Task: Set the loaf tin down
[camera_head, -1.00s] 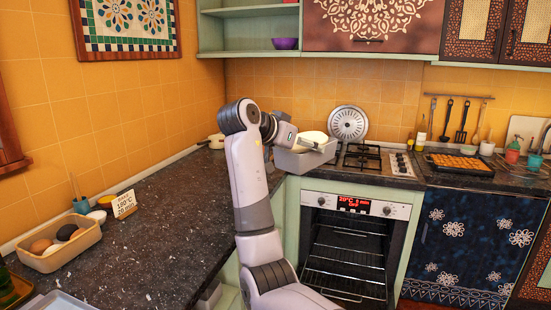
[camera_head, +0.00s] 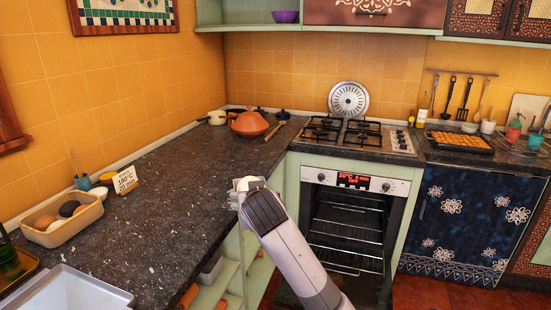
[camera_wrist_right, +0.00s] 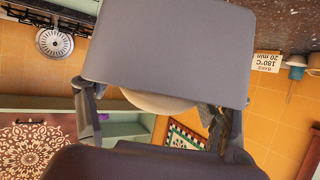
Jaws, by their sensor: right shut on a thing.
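The grey loaf tin (camera_wrist_right: 165,45) fills the upper middle of the right wrist view, with a pale rounded thing (camera_wrist_right: 158,102) showing at its edge. My right gripper (camera_wrist_right: 158,118) is shut on the tin, its fingers reaching up on either side. In the head view my right arm ends over the front edge of the dark counter (camera_head: 175,215), left of the oven; the arm hides most of the tin there, and I cannot make out its base. My left gripper is not in view.
The oven (camera_head: 345,225) shows its racks, beneath the gas hob (camera_head: 355,133). An orange-brown pot (camera_head: 249,123) stands at the back corner. A card (camera_head: 125,180), a bin of eggs (camera_head: 62,222) and a pale tray (camera_head: 70,290) are at the left. The middle counter is clear.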

